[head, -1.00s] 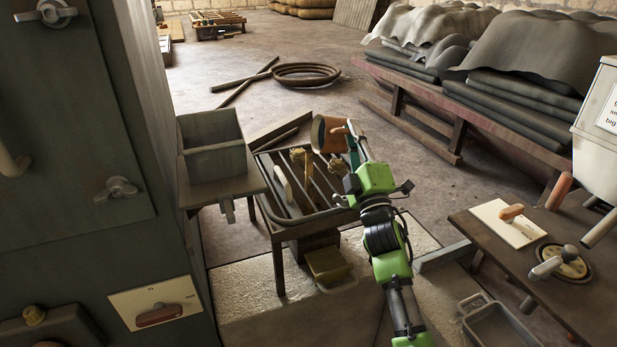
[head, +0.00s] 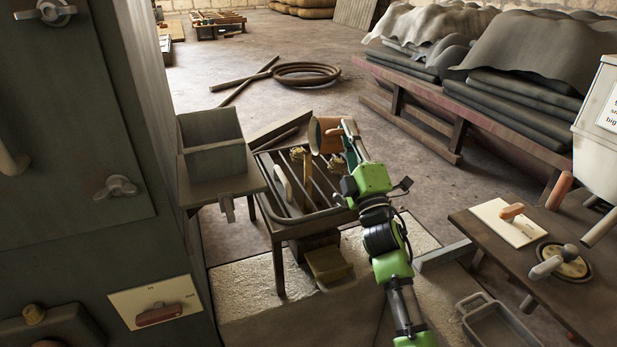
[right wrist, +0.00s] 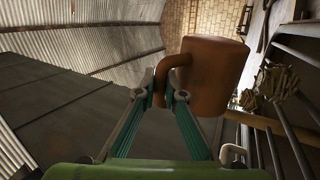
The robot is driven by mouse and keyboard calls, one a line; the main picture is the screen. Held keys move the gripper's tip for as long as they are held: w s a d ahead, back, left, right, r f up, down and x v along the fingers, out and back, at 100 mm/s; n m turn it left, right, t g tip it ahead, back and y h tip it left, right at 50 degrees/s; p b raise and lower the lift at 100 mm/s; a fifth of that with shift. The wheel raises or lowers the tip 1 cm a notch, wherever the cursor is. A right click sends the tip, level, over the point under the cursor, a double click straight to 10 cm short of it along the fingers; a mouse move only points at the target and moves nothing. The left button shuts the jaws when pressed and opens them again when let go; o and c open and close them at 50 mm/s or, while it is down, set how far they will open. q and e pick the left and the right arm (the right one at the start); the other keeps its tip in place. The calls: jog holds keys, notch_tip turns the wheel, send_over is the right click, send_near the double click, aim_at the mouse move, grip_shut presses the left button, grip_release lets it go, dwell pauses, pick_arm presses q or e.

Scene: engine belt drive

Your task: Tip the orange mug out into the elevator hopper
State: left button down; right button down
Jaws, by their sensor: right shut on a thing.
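The orange mug (head: 331,136) is held above the far right corner of a slatted rack, tilted with its mouth toward the left in the head view. My right gripper (head: 349,142) is shut on the mug's handle. The right wrist view shows the mug (right wrist: 207,76) beyond the fingertips (right wrist: 166,88), with the handle between them. The mug's inside is not clear. A grey open-topped box (head: 212,158), which looks like the hopper, stands on a small stand left of the rack, apart from the mug. My left gripper does not show.
The slatted rack (head: 345,215) holds several tools, including tufted-end sticks (head: 297,154). A tall dark cabinet (head: 95,130) stands close at the left. The floor behind the rack is mostly clear, with a coiled hose (head: 305,74).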

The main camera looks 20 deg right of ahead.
jog(key=shift+a+f+n+y, duration=0.1)
jog(key=shift+a+n+y, duration=0.3)
jog(key=shift+n, duration=0.4)
jog(key=shift+w+a+r+n+t+y+p, duration=0.1)
jog(key=shift+a+r+n+t+y+p, duration=0.2)
jog(key=shift+n+y, duration=0.35)
jog(key=shift+a+r+n+y, duration=0.1)
jog(key=shift+a+n+y, duration=0.35)
jog(key=shift+n, duration=0.4)
